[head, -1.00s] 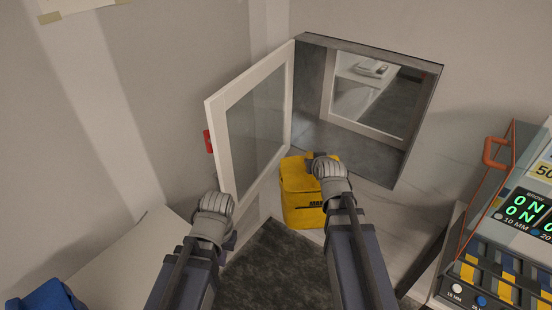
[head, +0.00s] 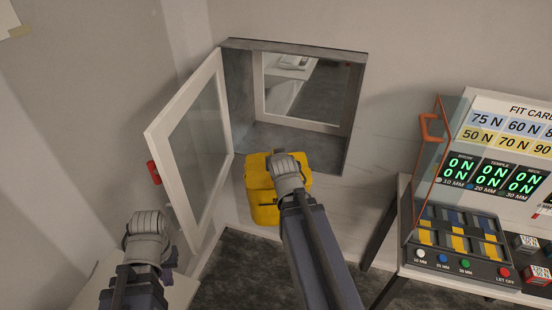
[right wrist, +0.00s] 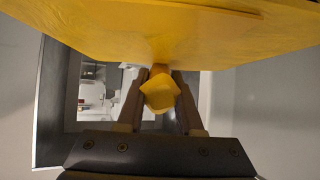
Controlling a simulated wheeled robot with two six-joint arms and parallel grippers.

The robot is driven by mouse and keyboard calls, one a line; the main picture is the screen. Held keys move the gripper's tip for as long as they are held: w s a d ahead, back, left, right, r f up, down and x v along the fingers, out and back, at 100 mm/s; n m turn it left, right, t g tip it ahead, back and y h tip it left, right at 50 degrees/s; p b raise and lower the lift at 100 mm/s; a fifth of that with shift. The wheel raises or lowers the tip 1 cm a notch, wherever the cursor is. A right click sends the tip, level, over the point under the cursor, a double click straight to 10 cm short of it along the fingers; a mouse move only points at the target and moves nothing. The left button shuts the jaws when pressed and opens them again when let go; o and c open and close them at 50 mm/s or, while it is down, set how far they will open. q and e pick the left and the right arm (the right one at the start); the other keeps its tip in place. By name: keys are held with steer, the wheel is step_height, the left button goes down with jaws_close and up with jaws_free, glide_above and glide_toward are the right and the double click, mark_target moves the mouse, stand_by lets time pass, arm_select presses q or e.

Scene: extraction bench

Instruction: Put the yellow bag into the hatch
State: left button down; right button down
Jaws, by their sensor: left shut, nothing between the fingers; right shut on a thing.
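The yellow bag (head: 262,208) hangs in front of the wall, just below and before the opening of the hatch (head: 290,136). My right gripper (right wrist: 160,78) is shut on a yellow tab of the bag, whose body fills the top of the right wrist view (right wrist: 150,30). In the head view my right wrist covers part of the bag. The hatch's white-framed glass door (head: 192,150) stands open to the left, with a red handle (head: 153,172). My left gripper (head: 170,258) is shut and empty, low at the left, near the door's lower part; its fingertips are largely hidden.
Inside the hatch, a second framed pane (head: 305,95) at the back shows another room. A bench on the right carries a console (head: 475,240) with green displays and a raised clear cover (head: 436,165) with an orange handle. Dark floor (head: 250,270) lies below.

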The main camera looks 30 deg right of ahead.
steer(key=w+d+f+b, duration=0.2)
steer(key=w+d, duration=2.6)
steer(key=d, duration=0.3)
steer(key=shift+w, duration=0.25)
stand_by(2.4)
steer(key=shift+f+b, duration=0.45)
stand_by(0.5)
steer(key=shift+s+a+f, duration=0.1)
stand_by(0.4)
steer(key=shift+c, duration=2.4)
jaws_free()
steer(key=shift+f, duration=0.1)
